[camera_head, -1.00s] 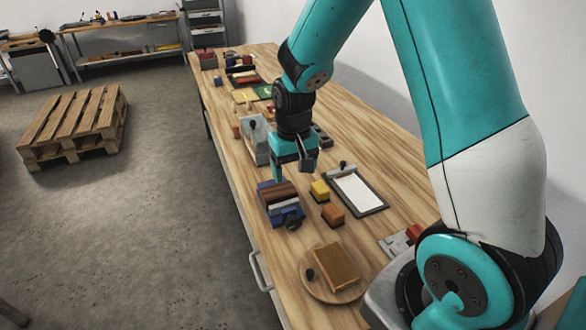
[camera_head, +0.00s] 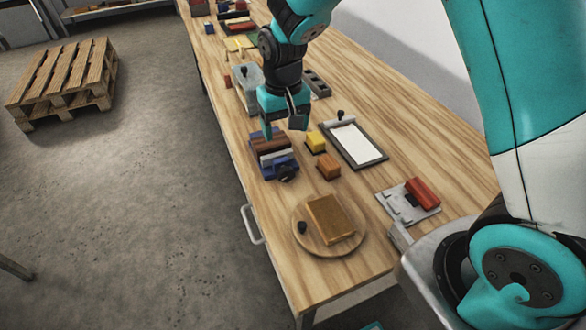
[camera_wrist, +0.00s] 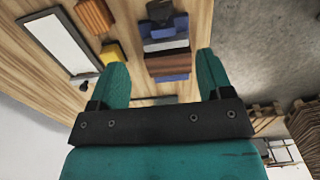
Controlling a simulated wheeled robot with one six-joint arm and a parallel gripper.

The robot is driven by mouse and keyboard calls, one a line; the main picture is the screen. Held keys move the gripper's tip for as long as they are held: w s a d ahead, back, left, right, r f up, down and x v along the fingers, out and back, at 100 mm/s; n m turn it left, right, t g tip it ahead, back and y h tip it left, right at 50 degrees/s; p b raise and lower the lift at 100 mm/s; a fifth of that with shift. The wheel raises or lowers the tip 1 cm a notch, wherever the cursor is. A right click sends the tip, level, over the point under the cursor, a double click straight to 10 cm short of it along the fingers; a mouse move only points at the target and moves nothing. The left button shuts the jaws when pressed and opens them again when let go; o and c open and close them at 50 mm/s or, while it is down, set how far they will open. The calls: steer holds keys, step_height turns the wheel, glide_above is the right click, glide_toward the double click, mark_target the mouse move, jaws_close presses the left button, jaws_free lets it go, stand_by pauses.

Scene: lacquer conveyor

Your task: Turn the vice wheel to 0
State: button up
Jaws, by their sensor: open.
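The vice (camera_head: 270,160) is blue, with brown and pale layers between its jaws, and sits near the left edge of the wooden bench. Its dark wheel (camera_head: 286,173) is on the near end. In the wrist view the vice (camera_wrist: 168,66) lies beyond and between my fingertips, with the wheel (camera_wrist: 160,12) at the top edge. My gripper (camera_head: 283,127) is open and empty, just behind and above the vice's far end; it also shows in the wrist view (camera_wrist: 163,72). I cannot read any number on the wheel.
An orange block (camera_head: 328,167) and a yellow block (camera_head: 316,142) stand right of the vice, beside a clipboard (camera_head: 385,158). A round board (camera_head: 300,243) with a brown block is nearer. A grey fixture with a red block (camera_head: 422,194) is at right. A grey box (camera_head: 249,97) stands behind.

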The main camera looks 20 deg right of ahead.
mark_target(286, 168)
step_height(286, 168, down, 14)
steer(key=shift+f+p, duration=0.2)
steer(key=shift+p, duration=0.9)
steer(key=c, duration=0.9)
